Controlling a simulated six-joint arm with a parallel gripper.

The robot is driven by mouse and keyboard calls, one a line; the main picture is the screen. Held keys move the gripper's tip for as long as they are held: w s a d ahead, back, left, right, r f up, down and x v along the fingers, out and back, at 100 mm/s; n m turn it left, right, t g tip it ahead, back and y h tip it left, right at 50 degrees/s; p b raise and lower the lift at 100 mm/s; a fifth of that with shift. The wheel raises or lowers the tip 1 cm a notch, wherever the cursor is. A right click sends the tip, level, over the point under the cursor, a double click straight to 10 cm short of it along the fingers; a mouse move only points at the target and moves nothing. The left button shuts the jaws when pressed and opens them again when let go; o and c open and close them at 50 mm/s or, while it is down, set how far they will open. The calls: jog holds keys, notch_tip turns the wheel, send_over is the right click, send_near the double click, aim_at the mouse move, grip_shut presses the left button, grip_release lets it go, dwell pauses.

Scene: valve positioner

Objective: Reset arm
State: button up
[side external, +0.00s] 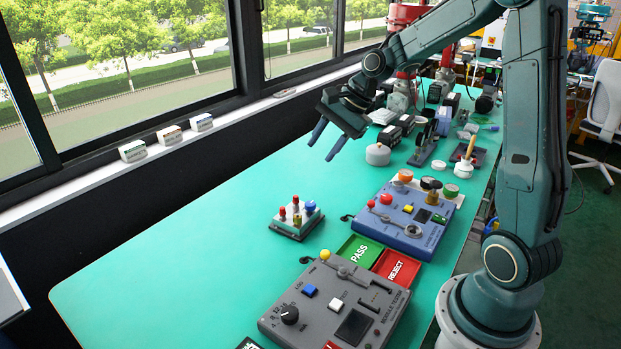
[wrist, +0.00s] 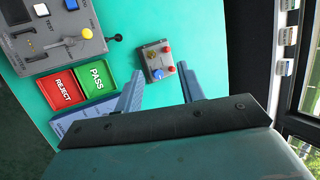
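My gripper (side external: 328,139) is raised above the table at the window side, beyond the valve block in the side view. Its two blue fingers are spread with nothing between them, and they also show in the wrist view (wrist: 161,88). The valve positioner, a small grey block (side external: 297,219) with red, brass and blue knobs, sits on the green table, apart from my gripper. In the wrist view the block (wrist: 157,62) lies ahead of the fingertips.
A grey tester box (side external: 335,307) and a blue-grey box (side external: 405,220) stand on the table (side external: 180,262). Between them lie a green PASS tray (side external: 360,250) and a red REJECT tray (side external: 397,267). Several small items crowd the far end. The table's left part is clear.

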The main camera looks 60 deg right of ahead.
jog(key=s+a+r+n+h, duration=0.2)
jog(key=s+a+r+n, duration=0.5)
jog(key=s+a+n, duration=0.3)
jog(key=s+a+n+h, duration=0.1)
jog(key=s+n, duration=0.6)
jog(key=s, duration=0.6)
jog(key=shift+s+r+n+t, duration=0.15)
jog(key=shift+s+n+t, duration=0.15)
dwell(0.5)
